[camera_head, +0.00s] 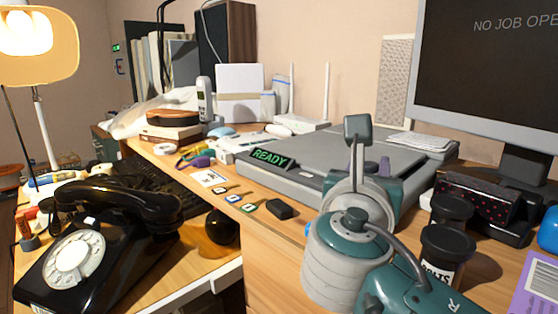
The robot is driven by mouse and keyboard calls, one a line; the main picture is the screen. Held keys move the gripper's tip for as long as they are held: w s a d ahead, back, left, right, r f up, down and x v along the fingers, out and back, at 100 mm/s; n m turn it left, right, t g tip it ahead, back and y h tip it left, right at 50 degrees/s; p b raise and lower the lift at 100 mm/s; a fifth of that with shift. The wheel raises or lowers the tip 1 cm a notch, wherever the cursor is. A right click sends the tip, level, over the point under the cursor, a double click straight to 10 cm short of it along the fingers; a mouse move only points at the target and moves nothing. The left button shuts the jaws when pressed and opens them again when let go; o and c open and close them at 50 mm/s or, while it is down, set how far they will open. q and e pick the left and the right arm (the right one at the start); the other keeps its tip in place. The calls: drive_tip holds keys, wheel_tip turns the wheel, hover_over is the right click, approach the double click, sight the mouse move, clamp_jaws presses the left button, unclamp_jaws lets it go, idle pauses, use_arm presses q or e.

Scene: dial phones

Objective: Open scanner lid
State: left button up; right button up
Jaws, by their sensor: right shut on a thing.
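The grey flatbed scanner (285,178) lies on the wooden desk in the middle, with a green READY display at its front left corner. Its grey lid (320,148) looks flat and down on the body. My right arm comes in from the lower right. My right gripper (370,165) is at the scanner's front edge and is shut on the lid there. My wrist and hand hide the point of contact and part of the front edge. My left gripper is not in view.
A black dial phone (115,225) and a dark keyboard (160,180) stand at the left. Dark jars (445,245) and a monitor (490,70) are close on the right. A white router (298,125) stands behind the scanner. Small key tags (248,208) lie before it.

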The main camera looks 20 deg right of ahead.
clamp_jaws()
idle(0.4)
idle(0.4)
